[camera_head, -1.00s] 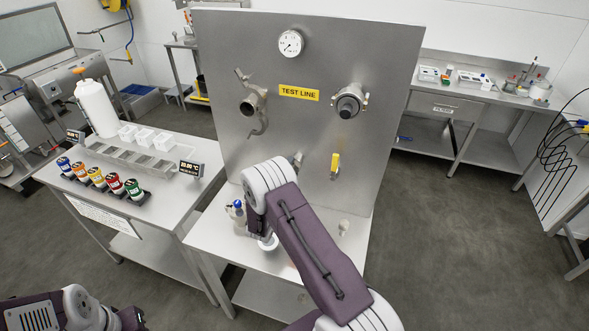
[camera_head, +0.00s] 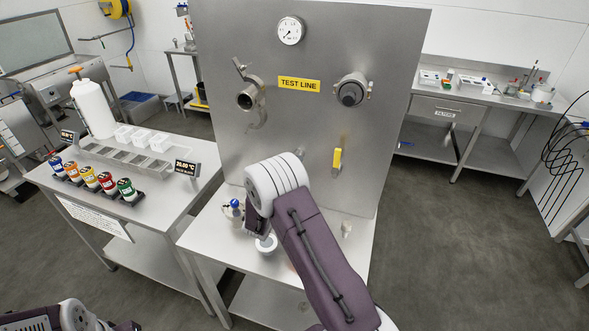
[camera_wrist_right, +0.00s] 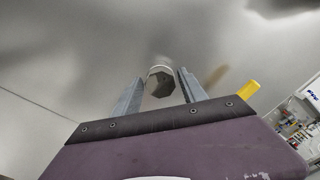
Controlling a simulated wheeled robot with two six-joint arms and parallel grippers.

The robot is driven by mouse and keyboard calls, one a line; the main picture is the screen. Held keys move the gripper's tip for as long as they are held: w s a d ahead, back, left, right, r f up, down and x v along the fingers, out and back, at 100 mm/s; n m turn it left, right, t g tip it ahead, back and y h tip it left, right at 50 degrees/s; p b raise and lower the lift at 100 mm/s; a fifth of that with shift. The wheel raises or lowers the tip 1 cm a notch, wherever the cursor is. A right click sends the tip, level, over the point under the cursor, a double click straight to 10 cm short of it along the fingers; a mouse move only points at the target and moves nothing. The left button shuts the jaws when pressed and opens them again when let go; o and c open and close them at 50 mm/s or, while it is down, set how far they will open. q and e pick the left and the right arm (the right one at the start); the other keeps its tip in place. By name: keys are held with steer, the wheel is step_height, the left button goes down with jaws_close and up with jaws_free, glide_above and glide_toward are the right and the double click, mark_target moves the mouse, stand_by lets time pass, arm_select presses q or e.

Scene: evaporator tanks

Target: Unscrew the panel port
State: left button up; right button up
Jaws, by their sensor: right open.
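A steel test panel (camera_head: 310,45) stands upright on a bench. In the right wrist view a small round port (camera_wrist_right: 160,82), with a pale rim and a dark faceted face, shows between the fingers of my right gripper (camera_wrist_right: 161,76). The gripper is open, one finger on each side; I cannot tell whether they touch the port. In the head view a small fitting (camera_head: 300,153) shows just above my right arm, which hides my right fingers. A yellow valve handle (camera_head: 337,161) is right of it and also shows in the wrist view (camera_wrist_right: 249,90). My left gripper is out of view.
Higher on the panel are a clamped open pipe (camera_head: 246,98), a dark-capped port (camera_head: 352,93) and a gauge (camera_head: 291,30). A white cup (camera_head: 266,244) and a blue-topped bottle (camera_head: 235,206) stand on the bench close to my right wrist.

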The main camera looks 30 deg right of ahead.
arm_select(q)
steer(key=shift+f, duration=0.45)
arm_select(e)
steer(key=shift+m, duration=0.6)
arm_select(q)
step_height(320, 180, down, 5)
steer(key=b, duration=0.5)
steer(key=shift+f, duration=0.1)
arm_select(e)
steer(key=m, duration=0.5)
steer(key=shift+s+r, duration=0.1)
jaws_close()
arm_select(q)
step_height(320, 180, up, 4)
steer(key=p, duration=0.3)
arm_select(e)
steer(key=n, duration=0.5)
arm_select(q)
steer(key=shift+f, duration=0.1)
